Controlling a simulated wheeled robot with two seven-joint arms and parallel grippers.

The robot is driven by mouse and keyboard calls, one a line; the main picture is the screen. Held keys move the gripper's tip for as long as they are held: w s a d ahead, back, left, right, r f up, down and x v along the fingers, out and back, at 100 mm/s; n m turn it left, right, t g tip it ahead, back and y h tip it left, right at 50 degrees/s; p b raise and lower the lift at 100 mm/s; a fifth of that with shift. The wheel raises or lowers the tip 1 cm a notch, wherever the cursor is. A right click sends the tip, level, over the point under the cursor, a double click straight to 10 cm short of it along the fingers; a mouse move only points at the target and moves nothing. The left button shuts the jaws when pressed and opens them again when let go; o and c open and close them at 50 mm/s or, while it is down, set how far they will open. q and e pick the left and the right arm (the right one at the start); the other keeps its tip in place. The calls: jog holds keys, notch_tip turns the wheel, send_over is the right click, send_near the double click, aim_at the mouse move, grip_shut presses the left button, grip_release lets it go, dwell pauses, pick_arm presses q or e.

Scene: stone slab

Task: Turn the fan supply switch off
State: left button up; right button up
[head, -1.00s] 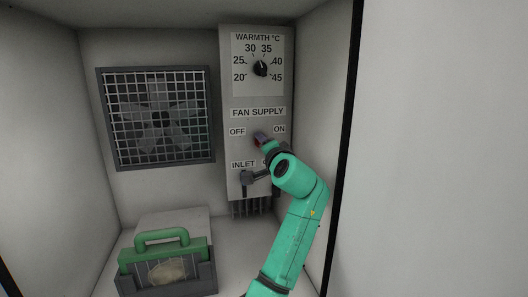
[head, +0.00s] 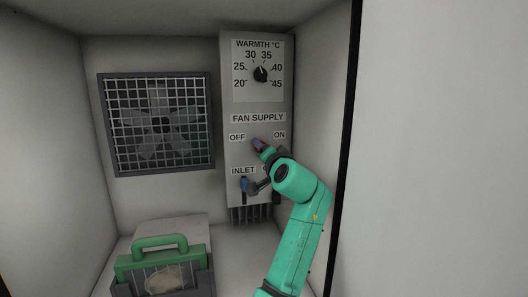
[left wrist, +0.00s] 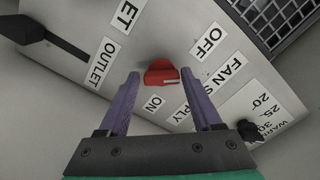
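The fan supply switch is a red knob (left wrist: 162,70) with a pale mark, on the grey control panel (head: 235,150) between the OFF label (head: 237,138) and the ON label (head: 279,135). In the left wrist view its OFF label (left wrist: 207,42) is above right and its ON label (left wrist: 153,103) just below. My left gripper (left wrist: 160,75) is open, its two purple fingertips either side of the knob with a visible gap on both sides. In the head view the gripper mostly hides the knob. I cannot tell exactly which way the knob points. My right gripper is not in view.
A warmth dial (head: 260,74) sits higher on the panel. INLET and OUTLET controls are below, with a black outlet handle (left wrist: 38,30) close by. A fan behind a grille (head: 160,122) is on the back wall. A green-handled box (head: 165,262) stands at lower left.

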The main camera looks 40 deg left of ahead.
pick_arm(q)
jog(key=shift+o, duration=0.6)
jog(key=b+v, duration=0.3)
jog(key=v, duration=1.1)
jog(key=shift+d, duration=0.25)
jog(key=shift+s+r, duration=0.1)
jog(key=shift+s, duration=0.05)
